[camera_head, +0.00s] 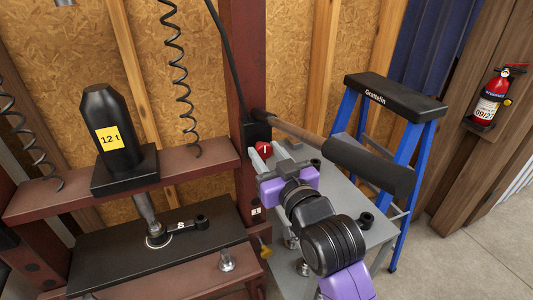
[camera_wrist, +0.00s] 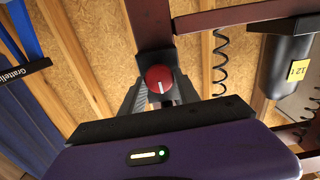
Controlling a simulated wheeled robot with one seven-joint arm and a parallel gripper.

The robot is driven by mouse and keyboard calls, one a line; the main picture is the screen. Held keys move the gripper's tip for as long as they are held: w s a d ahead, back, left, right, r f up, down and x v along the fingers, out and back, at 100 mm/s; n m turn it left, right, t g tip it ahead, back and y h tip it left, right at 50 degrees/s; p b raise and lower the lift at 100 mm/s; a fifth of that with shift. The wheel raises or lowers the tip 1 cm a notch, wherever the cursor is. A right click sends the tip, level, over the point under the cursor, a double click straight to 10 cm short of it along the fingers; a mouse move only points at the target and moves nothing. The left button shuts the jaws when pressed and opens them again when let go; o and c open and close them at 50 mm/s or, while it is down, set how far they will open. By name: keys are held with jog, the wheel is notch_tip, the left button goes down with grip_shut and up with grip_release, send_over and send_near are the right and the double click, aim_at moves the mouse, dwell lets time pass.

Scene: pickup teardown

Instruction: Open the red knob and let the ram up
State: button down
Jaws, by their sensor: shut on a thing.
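The red knob (camera_head: 263,149) sits on the front of the black pump block (camera_head: 256,132) at the press's right post. It also shows in the wrist view (camera_wrist: 158,79), with a white line across its face. My gripper (camera_head: 265,157) is shut on the knob, with one grey finger on either side of it in the wrist view. The black ram body (camera_head: 107,135) with a yellow "12 t" label stands on the upper red beam. Its metal rod (camera_head: 146,209) points down, tilted, to a round part on the black plate. The rod's exact contact is unclear.
A long pump handle (camera_head: 368,166) with a dark grip passes close above my arm. A blue stepladder (camera_head: 414,135) stands to the right beside a grey table (camera_head: 376,238). Coiled springs (camera_head: 177,60) hang nearby. A fire extinguisher (camera_head: 490,104) hangs far right.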

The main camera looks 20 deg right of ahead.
jog(key=n, duration=0.4)
jog(key=shift+a, duration=0.1)
jog(key=n, duration=0.4)
jog(key=shift+b, duration=0.35)
jog(key=n, duration=0.3)
jog(key=shift+a+f, duration=0.1)
jog(key=shift+f+n+b, duration=0.1)
jog(key=shift+n+b, duration=0.25)
jog(key=shift+n, duration=1.75)
jog(key=c, duration=0.9)
grip_release()
